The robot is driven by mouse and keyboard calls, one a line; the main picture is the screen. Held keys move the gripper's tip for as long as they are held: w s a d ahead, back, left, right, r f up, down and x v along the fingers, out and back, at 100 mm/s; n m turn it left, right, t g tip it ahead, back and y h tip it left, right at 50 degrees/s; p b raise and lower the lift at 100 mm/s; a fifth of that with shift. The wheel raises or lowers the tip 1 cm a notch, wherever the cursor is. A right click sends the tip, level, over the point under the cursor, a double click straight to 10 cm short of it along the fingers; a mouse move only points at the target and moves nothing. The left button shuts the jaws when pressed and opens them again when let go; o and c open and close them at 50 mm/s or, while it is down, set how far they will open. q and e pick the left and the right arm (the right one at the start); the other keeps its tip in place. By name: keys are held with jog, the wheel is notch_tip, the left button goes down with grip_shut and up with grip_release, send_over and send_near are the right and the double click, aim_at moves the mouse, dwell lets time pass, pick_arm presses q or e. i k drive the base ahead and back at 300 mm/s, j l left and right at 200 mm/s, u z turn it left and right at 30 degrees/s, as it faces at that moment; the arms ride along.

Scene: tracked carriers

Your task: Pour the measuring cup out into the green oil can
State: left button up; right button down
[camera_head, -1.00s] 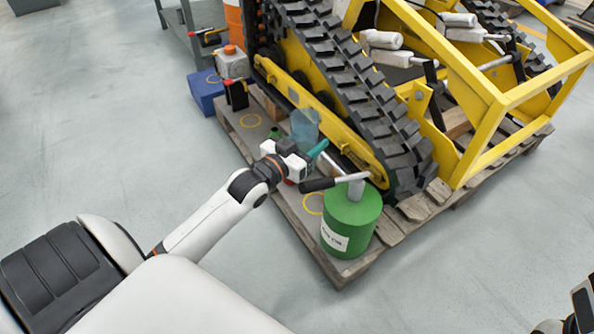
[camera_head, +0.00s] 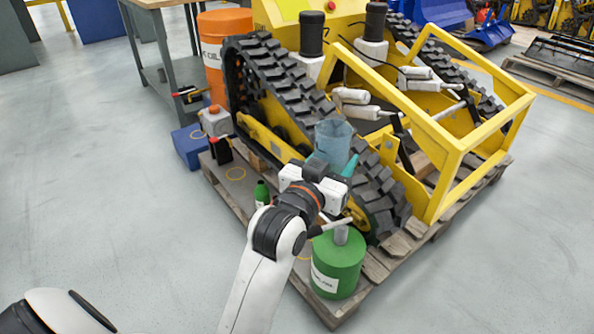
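The green oil can (camera_head: 338,270) with a white label stands upright on the near corner of the wooden pallet. A grey neck (camera_head: 341,236) rises from its top, and a pale bar with a dark grip crosses near it, partly behind my arm. The translucent blue measuring cup (camera_head: 333,138) is above and behind the can, in front of the black track, and looks roughly upright.
The yellow tracked carrier (camera_head: 443,150) fills the pallet (camera_head: 395,255) behind the can. A small green bottle (camera_head: 261,193), a white container with an orange cap (camera_head: 215,122) and a blue box (camera_head: 189,147) are to the left. The floor at left is clear.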

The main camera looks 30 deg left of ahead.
aim_at(262, 192)
jog(key=j+z, duration=0.2)
jog(key=j, duration=0.9)
jog(key=j+z, duration=0.2)
jog(key=j, duration=0.9)
jog(key=j+z, duration=0.2)
jog(key=j, duration=0.85)
jog(key=i+z, duration=0.1)
jog(key=i, duration=0.25)
